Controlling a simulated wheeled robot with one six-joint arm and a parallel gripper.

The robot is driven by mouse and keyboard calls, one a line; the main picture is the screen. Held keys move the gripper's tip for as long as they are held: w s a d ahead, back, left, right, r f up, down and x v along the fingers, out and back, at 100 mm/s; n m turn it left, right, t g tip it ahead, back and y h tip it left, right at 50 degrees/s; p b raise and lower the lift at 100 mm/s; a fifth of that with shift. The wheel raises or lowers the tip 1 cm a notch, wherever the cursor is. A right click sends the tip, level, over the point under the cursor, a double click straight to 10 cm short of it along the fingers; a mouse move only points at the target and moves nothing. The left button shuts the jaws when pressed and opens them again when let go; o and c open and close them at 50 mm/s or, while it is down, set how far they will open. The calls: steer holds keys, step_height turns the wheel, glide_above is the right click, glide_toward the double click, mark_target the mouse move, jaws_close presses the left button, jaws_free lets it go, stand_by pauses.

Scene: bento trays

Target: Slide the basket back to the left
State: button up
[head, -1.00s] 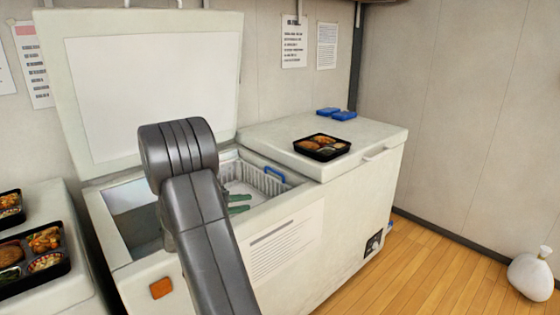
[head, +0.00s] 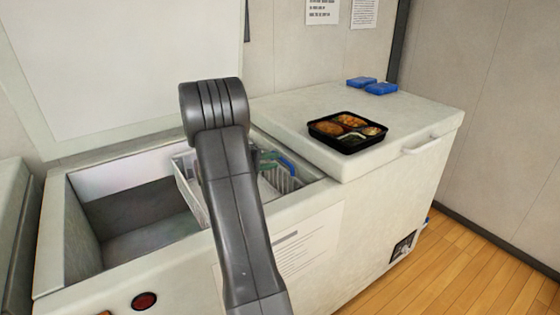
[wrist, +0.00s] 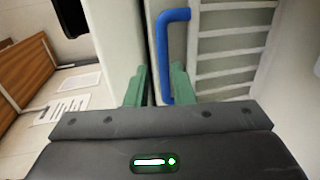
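The white slatted basket (head: 190,190) sits inside the open chest freezer, toward its right end. Its blue handle (head: 287,165) is on the right end of the basket; the handle also shows in the wrist view (wrist: 162,50). My gripper (head: 267,158) is at the handle, with green fingers. In the wrist view my gripper (wrist: 158,88) has its fingers apart, with the handle's bar between them. A small gap shows beside the left finger; the right finger is close to the bar, and contact cannot be told. My arm hides the middle of the basket.
The freezer well (head: 145,225) left of the basket is empty. The raised lid (head: 120,70) stands behind it. A black bento tray (head: 346,132) and blue packs (head: 372,85) lie on the closed right-hand top. The freezer's front rim (head: 150,268) runs below my arm.

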steer(key=shift+w+d+f, duration=0.4)
steer(key=shift+w+f, duration=0.05)
steer(key=shift+w, duration=0.1)
steer(key=shift+w+d, duration=0.35)
steer(key=shift+d, duration=0.1)
jaws_close()
steer(key=shift+a+f, duration=0.1)
